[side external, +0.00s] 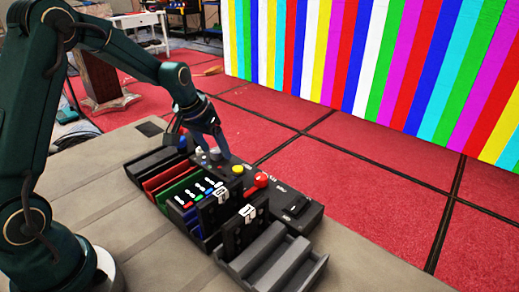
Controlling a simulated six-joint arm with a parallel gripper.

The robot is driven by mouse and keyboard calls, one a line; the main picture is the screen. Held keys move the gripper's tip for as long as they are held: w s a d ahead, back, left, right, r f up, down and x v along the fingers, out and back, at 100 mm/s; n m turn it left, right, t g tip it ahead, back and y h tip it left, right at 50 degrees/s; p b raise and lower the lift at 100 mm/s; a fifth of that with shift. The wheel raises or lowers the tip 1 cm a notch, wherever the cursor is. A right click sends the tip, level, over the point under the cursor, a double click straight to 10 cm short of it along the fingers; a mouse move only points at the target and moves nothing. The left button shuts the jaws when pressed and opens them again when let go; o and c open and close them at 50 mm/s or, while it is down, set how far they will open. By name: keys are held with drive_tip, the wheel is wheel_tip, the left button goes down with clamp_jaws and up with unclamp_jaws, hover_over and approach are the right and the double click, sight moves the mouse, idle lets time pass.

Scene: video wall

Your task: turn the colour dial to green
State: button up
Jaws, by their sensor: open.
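The black control panel (308,211) lies on the grey table. It carries a red knob (261,180), a yellow knob (238,169) and a pale grey knob (215,154). I cannot tell for sure which of these is the colour dial, nor its setting. My gripper (217,155) is open and points down at the far left end of the panel, at or just above the pale grey knob. Whether it touches that knob is too small to tell. The video wall (360,60) behind shows vertical stripes of many colours.
In front of the panel stand coloured slots (172,184), two upright black cards with white labels (243,228) and an empty grey stepped tray (275,262). The table (115,190) is clear at the left front. Red carpet (380,185) lies beyond it.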

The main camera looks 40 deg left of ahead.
clamp_jaws()
drive_tip(key=shift+n, duration=0.3)
drive_tip(key=n+y, duration=0.1)
drive_tip(key=n, duration=0.2)
drive_tip(key=shift+w+d+g, duration=0.1)
drive_tip(key=shift+d+g, duration=0.05)
drive_tip(key=shift+g, duration=0.15)
drive_tip(key=shift+n+g+y, duration=0.5)
drive_tip(key=shift+n+y, duration=0.2)
drive_tip(key=shift+n, duration=1.3)
unclamp_jaws()
